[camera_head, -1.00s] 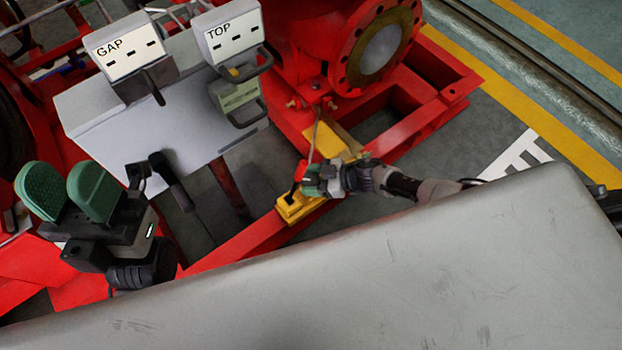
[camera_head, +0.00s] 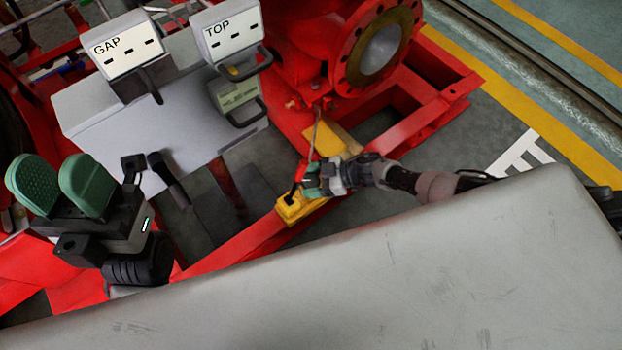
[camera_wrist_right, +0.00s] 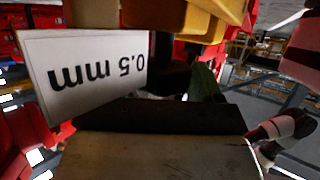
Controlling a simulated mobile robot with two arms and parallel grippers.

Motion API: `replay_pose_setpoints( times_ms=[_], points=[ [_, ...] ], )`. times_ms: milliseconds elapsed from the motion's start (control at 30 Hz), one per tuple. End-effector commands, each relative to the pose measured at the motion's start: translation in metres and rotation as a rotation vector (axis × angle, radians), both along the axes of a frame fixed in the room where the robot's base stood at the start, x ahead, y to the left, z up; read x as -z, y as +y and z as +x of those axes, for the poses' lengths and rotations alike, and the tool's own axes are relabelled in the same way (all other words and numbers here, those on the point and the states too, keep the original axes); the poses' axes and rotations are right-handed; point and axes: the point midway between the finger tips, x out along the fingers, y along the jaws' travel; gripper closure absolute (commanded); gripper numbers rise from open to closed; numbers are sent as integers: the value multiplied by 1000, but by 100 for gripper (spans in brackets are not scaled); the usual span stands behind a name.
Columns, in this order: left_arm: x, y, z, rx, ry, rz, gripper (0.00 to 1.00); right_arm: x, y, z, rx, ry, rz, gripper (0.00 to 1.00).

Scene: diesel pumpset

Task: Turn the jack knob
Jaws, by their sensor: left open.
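The yellow jack (camera_head: 297,208) sits at the red base frame in the head view. My right gripper (camera_head: 312,183) is at the jack, with its green fingers beside a small red and black part (camera_head: 299,172). I cannot make out the knob clearly or tell whether the fingers touch it. In the right wrist view, yellow metal (camera_wrist_right: 200,18) is close above, and a green finger pad (camera_wrist_right: 204,88) shows behind a dark edge. The fingertips are mostly hidden there. My left gripper (camera_head: 60,186) is open and empty at the left, away from the jack.
A grey bench (camera_head: 140,120) carries boxes marked GAP (camera_head: 122,50) and TOP (camera_head: 230,35). A red flanged pipe (camera_head: 375,55) stands behind the jack. In the right wrist view, an upside-down "0.5 mm" label (camera_wrist_right: 95,75) is very close. Open floor lies at right.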

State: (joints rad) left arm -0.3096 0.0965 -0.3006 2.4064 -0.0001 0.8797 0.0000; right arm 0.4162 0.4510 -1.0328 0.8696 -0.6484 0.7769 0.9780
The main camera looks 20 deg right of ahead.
Motion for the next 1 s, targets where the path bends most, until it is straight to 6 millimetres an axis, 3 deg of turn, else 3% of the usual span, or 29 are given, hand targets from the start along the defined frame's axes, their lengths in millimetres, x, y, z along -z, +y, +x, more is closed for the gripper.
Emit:
replay_pose_setpoints(
  times_ms=[267,700,1000],
  points=[
    [-4,0,0,-1,7,-1,57,-6,-12,-4,1,1,-2,34],
    [-22,0,-2,0,39,-1,57,-37,-83,-26,0,1,-2,34],
    [-26,0,0,0,49,7,57,-41,-96,-30,0,0,0,34]
  ],
)
